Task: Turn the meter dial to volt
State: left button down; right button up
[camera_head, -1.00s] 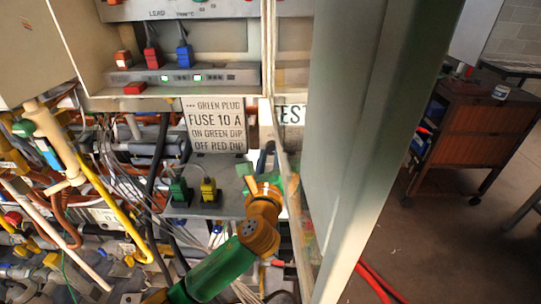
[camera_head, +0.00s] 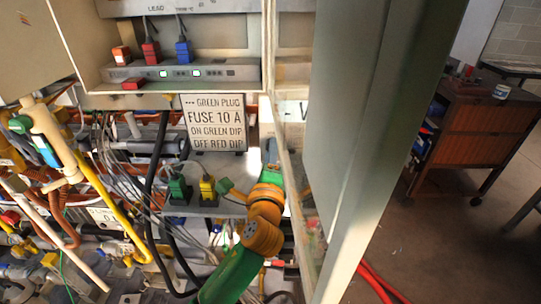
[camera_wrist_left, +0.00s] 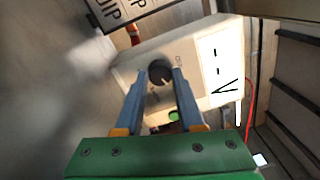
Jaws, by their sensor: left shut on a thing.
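The meter is a pale box (camera_wrist_left: 195,45) in the left wrist view, with a round black dial (camera_wrist_left: 160,72) on its face. Its white display (camera_wrist_left: 219,65) reads "V" with dashes, turned sideways. In the head view a strip of the display (camera_head: 292,111) shows "V", partly cut off by the cabinet edge. My left gripper (camera_wrist_left: 161,77) is shut on the dial, one blue-grey finger at each side. In the head view my left gripper (camera_head: 270,152) is beside the cabinet edge, and the dial is hidden there. My right gripper is not in view.
A "FUSE 10 A" sign (camera_head: 214,123) hangs left of the gripper. A green plug (camera_head: 179,190) and a yellow plug (camera_head: 208,188) stand below it. A large grey door panel (camera_head: 350,120) is close on the right. Pipes and cables crowd the left.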

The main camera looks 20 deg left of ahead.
pick_arm(q)
jog(key=shift+n, duration=1.1)
jog(key=shift+r, duration=0.1)
jog(key=c, duration=0.6)
grip_release()
jog(key=shift+o, duration=0.4)
jog(key=shift+w, duration=0.1)
jog(key=shift+b, duration=0.3)
